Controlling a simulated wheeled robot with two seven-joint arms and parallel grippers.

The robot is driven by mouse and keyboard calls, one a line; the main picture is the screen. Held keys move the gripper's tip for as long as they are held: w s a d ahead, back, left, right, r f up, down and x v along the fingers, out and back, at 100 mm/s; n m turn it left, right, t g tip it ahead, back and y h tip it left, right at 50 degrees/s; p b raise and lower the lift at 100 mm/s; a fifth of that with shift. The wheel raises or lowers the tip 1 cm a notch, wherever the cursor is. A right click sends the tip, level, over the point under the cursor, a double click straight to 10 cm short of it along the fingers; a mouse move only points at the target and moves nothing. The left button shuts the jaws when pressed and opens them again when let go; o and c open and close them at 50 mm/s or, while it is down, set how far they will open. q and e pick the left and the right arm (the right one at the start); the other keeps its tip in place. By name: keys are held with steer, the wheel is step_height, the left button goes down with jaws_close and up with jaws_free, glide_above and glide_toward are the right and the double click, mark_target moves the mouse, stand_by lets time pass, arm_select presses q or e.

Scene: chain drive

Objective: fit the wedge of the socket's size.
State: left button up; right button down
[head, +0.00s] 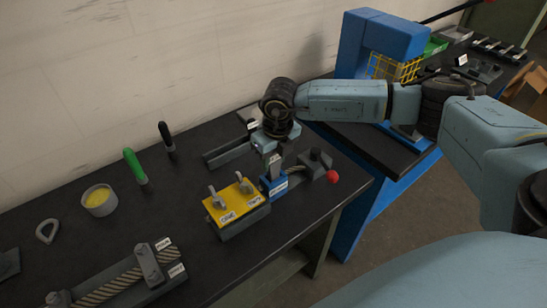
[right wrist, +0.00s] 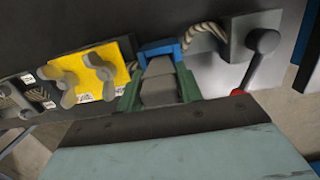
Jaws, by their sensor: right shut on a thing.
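My right gripper (head: 272,152) points down over a small blue block (head: 273,187) with a white label, which I take for the socket. The gripper is shut on a grey wedge (right wrist: 158,84), held between the green-edged fingers in the right wrist view. The wedge's lower end is at or just above the blue block, which shows beyond it in the right wrist view (right wrist: 160,48); I cannot tell if it is inside. A rope (right wrist: 205,35) runs from the block's side. A yellow plate (head: 236,201) with two grey winged pieces and labels stands left of the block. My left gripper is not in view.
A grey block with a red-knobbed lever (head: 332,177) stands close right of the socket. A clamped rope fixture (head: 125,279), a yellow-filled cup (head: 99,200), a green-handled tool (head: 134,165) and a black-handled tool (head: 166,138) are further left. A blue press (head: 383,40) stands behind.

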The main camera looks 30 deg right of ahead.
mark_target(274, 168)
steer(key=shift+f+b, duration=1.4)
steer(key=shift+f, duration=0.4)
steer(key=c, duration=0.9)
jaws_free()
steer(key=shift+o, duration=0.2)
step_height(274, 168, up, 13)
steer(key=s, duration=0.1)
steer(key=shift+s+r+b, duration=0.15)
steer(key=shift+s+b, duration=0.2)
steer(key=shift+b, duration=0.05)
